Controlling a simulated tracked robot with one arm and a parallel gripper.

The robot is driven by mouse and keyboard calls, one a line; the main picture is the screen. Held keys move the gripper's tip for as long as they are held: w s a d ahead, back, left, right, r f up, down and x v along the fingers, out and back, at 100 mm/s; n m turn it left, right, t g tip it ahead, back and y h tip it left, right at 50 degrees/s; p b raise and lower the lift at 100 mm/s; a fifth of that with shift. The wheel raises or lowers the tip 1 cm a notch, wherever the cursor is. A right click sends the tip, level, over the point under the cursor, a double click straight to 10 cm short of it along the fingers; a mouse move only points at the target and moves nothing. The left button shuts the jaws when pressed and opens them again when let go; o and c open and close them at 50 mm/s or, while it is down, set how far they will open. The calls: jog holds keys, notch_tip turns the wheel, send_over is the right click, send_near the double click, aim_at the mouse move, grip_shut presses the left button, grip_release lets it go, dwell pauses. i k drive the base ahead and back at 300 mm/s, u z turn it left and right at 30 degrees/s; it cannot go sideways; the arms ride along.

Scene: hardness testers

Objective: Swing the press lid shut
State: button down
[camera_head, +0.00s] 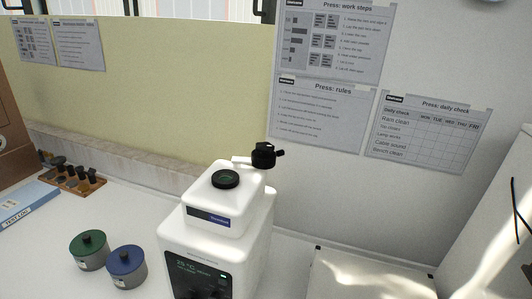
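The press (215,235) is a white boxy machine with rounded edges on the bench, at the lower middle of the view. Its front has a dark display panel (196,275) with lit green text. A smaller white top block (212,208) with a dark label strip sits on it, with a black round cap (225,179) on top. A white arm with a black knob (264,155) sticks out behind it to the right. I cannot tell which part is the lid or how far open it stands. The press's lower part is cut off. My gripper is not in view.
A green-lidded pot (89,248) and a blue-lidded pot (126,264) stand left of the press. A wooden rack (73,181) of small dark-topped pieces and a blue book (28,203) lie farther left. A pale flat-topped box (365,277) is at the lower right. Walls close off the back.

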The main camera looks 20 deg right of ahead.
aim_at(262, 161)
jog(key=z, duration=0.2)
jog(key=i, duration=0.9)
jog(key=u, duration=0.1)
